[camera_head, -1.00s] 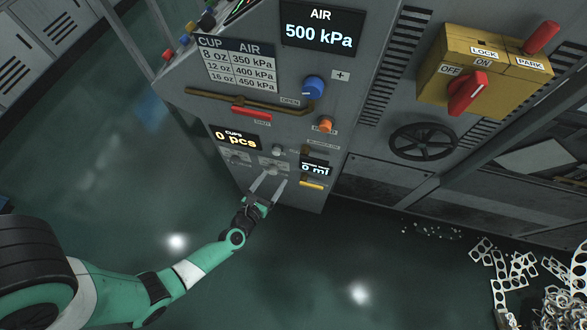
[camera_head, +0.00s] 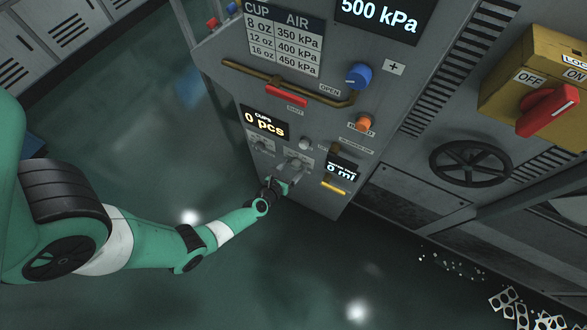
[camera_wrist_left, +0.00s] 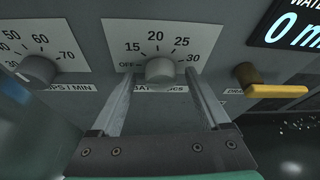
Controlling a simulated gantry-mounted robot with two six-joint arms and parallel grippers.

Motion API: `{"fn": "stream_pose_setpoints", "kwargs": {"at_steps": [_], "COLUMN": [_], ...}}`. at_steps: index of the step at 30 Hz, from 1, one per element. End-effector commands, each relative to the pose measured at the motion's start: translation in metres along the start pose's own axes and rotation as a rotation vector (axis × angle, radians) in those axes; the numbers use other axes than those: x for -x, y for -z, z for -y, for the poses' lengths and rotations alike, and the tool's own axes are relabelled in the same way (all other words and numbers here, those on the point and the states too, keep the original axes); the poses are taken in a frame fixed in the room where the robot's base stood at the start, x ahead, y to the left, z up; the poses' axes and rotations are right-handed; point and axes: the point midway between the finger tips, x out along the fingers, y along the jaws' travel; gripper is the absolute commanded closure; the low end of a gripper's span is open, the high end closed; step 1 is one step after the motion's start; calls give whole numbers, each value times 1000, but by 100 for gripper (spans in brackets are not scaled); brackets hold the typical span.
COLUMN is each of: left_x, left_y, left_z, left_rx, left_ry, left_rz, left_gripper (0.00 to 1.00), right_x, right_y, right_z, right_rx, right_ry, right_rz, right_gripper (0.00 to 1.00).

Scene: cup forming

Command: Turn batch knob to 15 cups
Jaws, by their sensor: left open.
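The batch knob (camera_wrist_left: 160,70) is a round grey knob on a white dial plate (camera_wrist_left: 190,38) marked OFF, 15, 20, 25 and 30. I cannot make out which mark it points to. In the head view the knob (camera_head: 294,164) is small, low on the grey machine panel. My left gripper (camera_wrist_left: 159,76) is open, with one finger on each side of the knob; I cannot tell whether they touch it. In the head view my left gripper (camera_head: 287,178) reaches up to the panel from below. The cups display (camera_head: 265,122) reads 0 pcs. My right gripper is out of view.
Another grey knob (camera_wrist_left: 38,69) with its own dial is left of the batch knob. A yellow-handled valve (camera_wrist_left: 277,90) is at the right, below the water display (camera_wrist_left: 297,27). A red lever (camera_head: 286,95) and brown pipe are above.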

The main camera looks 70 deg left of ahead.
Motion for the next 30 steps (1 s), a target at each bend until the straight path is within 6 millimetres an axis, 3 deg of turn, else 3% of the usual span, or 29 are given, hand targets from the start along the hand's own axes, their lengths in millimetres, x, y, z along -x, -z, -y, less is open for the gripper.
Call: {"fn": "stream_pose_setpoints", "kwargs": {"at_steps": [9, 23, 30], "left_x": [-6, -6, -5], "left_y": [-1, -1, -1], "left_z": [0, 0, 1], "left_rx": [-1, -1, -14], "left_ry": [1, 1, -5], "left_rz": [0, 0, -1], "left_gripper": [20, 100, 100], "right_x": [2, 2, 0], "right_y": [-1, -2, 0], "right_z": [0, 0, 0], "right_rx": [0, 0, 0], "right_ry": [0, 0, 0], "right_rz": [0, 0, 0], "right_gripper": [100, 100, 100]}}
